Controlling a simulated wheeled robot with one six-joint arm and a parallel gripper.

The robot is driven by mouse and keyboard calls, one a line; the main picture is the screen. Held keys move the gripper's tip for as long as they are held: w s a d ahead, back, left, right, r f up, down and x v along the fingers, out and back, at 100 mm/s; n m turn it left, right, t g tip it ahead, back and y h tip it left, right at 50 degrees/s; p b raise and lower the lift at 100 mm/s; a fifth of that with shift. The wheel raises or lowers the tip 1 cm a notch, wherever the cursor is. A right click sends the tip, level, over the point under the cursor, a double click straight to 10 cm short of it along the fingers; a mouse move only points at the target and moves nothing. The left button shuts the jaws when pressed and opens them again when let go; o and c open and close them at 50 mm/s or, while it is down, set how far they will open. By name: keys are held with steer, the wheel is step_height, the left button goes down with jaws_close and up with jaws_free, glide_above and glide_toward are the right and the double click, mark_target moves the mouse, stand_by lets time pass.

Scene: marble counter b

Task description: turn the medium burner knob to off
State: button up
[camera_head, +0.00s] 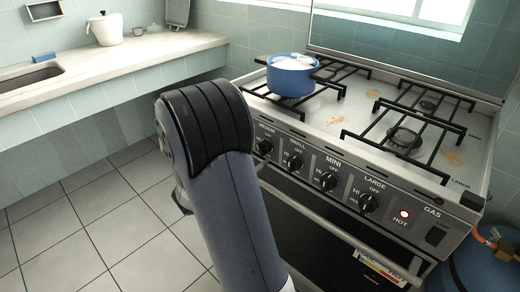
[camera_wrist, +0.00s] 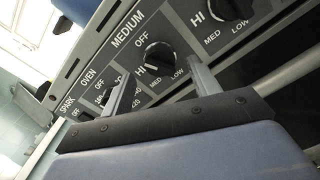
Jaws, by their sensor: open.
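The medium burner knob (camera_wrist: 160,56) is a round black knob on the grey control panel in the wrist view, with OFF, HI, MED and LOW printed around it. I cannot tell which mark it points at. In the head view the medium knob (camera_head: 264,147) is just right of my arm. My gripper (camera_wrist: 162,68) is open in the wrist view. Its two fingers point at the panel and the knob shows between their tips. I see no clear contact.
The small knob (camera_head: 294,162), mini knob (camera_head: 328,181) and large knob (camera_head: 369,202) follow to the right. The oven knob is partly behind my left finger. Open tiled floor (camera_head: 100,225) lies left.

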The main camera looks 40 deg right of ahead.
steer(key=shift+s+a, duration=0.2)
steer(key=shift+a, duration=2.1)
steer(key=a+p, duration=0.1)
steer(key=a, duration=0.9)
steer(key=shift+s+a+p, duration=0.35)
steer(key=shift+s+a, duration=0.05)
steer(key=shift+s, duration=0.05)
